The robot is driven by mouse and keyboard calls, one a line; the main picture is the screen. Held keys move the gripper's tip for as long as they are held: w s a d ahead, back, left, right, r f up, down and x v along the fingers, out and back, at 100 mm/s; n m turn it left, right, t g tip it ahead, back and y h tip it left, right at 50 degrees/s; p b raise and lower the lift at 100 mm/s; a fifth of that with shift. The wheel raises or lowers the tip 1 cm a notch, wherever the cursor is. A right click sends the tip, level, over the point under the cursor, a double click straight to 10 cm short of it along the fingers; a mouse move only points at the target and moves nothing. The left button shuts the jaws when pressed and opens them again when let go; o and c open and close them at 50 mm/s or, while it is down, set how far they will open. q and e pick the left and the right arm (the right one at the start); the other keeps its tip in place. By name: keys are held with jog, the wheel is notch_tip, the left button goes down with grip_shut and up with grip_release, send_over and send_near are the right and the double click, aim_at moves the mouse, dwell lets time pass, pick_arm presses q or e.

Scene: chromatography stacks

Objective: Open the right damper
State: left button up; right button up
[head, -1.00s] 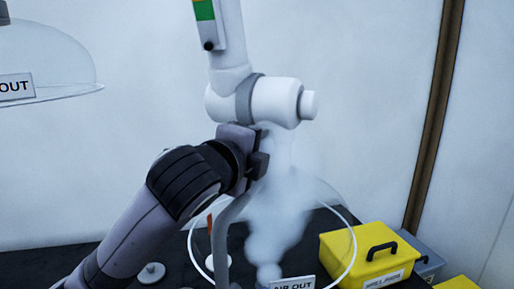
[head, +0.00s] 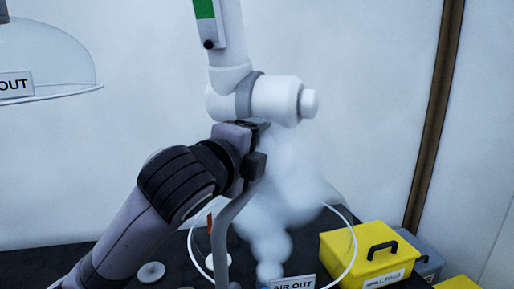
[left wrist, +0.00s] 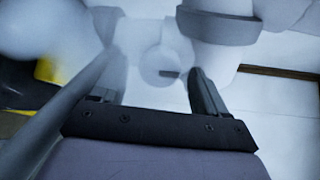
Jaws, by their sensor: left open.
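A white jointed extraction arm (head: 231,75) hangs down at the centre of the head view. It carries a green marker (head: 204,9) and a thick horizontal joint with a round knob (head: 309,103) at its right end. My left gripper (head: 258,145) is just below the joint's left part, with its fingers partly hidden from the head. In the left wrist view, my left gripper (left wrist: 155,88) is open. A pale round part (left wrist: 160,66) with a dark slot shows between its fingers; whether they touch it is unclear. My right gripper is not in view.
White vapour (head: 270,240) rises beneath the joint, inside a clear hood (head: 354,250), near an AIR OUT sign (head: 293,283). A yellow box (head: 362,258) with a black handle stands at the right. Another clear hood (head: 45,60) hangs at the upper left.

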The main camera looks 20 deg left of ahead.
pick_arm(q)
jog(key=s, duration=0.6)
jog(key=shift+a+r+b, duration=0.3)
jog(key=shift+r, duration=0.05)
